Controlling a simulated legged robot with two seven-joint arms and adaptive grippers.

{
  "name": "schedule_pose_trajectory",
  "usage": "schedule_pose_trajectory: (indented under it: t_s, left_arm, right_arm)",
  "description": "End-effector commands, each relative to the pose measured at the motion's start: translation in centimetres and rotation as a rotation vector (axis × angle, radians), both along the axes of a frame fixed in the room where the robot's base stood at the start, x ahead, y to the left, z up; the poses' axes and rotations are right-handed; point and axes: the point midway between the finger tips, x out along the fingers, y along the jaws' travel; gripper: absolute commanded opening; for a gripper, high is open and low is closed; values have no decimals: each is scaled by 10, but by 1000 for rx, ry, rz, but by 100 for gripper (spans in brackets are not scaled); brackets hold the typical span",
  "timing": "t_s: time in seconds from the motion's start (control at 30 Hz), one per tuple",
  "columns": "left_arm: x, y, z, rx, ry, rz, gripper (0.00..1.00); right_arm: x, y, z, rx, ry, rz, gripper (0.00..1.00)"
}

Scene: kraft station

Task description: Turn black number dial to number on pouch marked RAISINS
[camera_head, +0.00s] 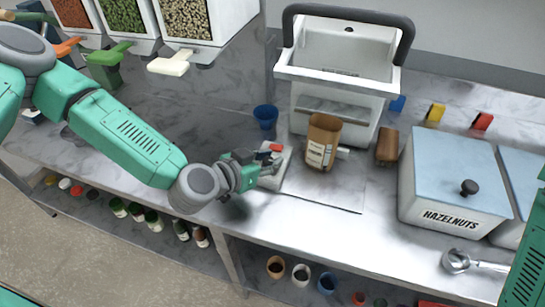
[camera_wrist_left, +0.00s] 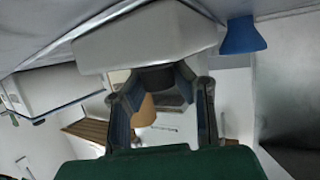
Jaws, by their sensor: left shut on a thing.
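A brown kraft pouch (camera_head: 323,138) with a white label stands upright and open in front of a white machine. The label's writing is too small to read. A small white box (camera_head: 278,176) with a red part on top stands left of the pouch. My left gripper (camera_head: 266,160) is at this box. In the left wrist view its fingers (camera_wrist_left: 162,85) are shut on the black dial (camera_wrist_left: 156,79) on the box's face. The dial's numbers are hidden. My right gripper is out of view; only a green part of my arm shows at the right edge.
The white machine (camera_head: 341,76) with a dark handle stands behind the pouch. A blue cup (camera_head: 265,116) is behind the box. A metal scoop (camera_head: 458,261) lies at the front right.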

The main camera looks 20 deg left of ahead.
Motion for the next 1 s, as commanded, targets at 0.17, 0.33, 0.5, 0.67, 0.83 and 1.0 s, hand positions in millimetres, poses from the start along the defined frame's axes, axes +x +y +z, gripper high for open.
schedule_pose_trajectory:
  t_s: [0.17,0.33,0.5,0.67,0.83,1.0]
  left_arm:
    - [-7,1,-8,4,24,-5,0]
    - [-7,1,-8,3,23,-5,41]
    - [-4,1,-6,3,18,-2,47]
    - [-1,0,-5,4,15,-2,47]
    - [-14,6,2,4,14,-3,47]
    - [-40,20,13,4,14,-2,47]
  right_arm:
    - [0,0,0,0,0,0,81]
    - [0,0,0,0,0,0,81]
    - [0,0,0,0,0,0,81]
    - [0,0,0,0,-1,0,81]
    - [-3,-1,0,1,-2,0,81]
    - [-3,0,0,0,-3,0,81]
